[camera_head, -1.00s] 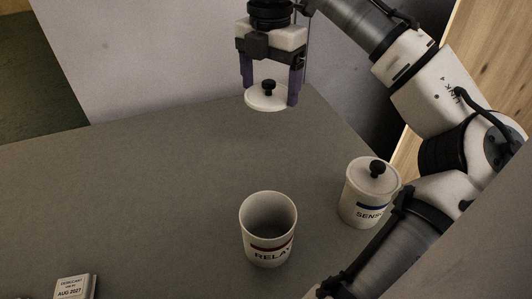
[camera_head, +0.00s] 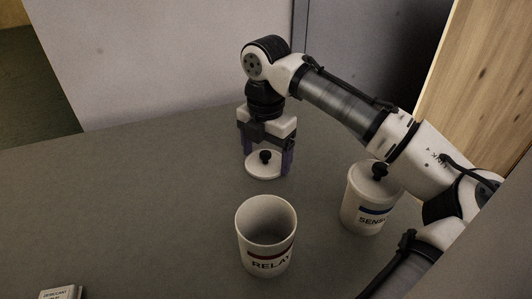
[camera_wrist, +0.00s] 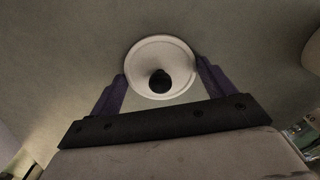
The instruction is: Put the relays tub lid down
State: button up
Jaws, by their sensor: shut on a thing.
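The relays tub lid (camera_head: 262,169) is a round white disc with a black knob. It also shows in the wrist view (camera_wrist: 148,54). My gripper (camera_head: 268,160) points down and is shut on the lid, with its purple fingers at opposite sides of the rim. The lid is level, knob up, close to the grey table top behind the tub; whether it touches the table I cannot tell. The relays tub (camera_head: 265,240) stands upright and open, a white cup with a dark red band and the lettering "RELAY". Its inside looks empty.
A white tub marked "SENS" (camera_head: 364,205) stands to the right with its black-knobbed lid on, beneath my arm. A small printed block (camera_head: 62,293) lies at the bottom left edge. The grey table (camera_head: 130,200) is clear to the left.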

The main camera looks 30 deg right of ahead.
aim_at(266, 153)
jog(key=shift+f, duration=0.1)
jog(key=o, duration=0.9)
notch_tip(266, 153, up, 12)
jog(key=shift+r+p, duration=0.15)
jog(key=shift+p, duration=0.9)
jog(key=shift+r, duration=0.1)
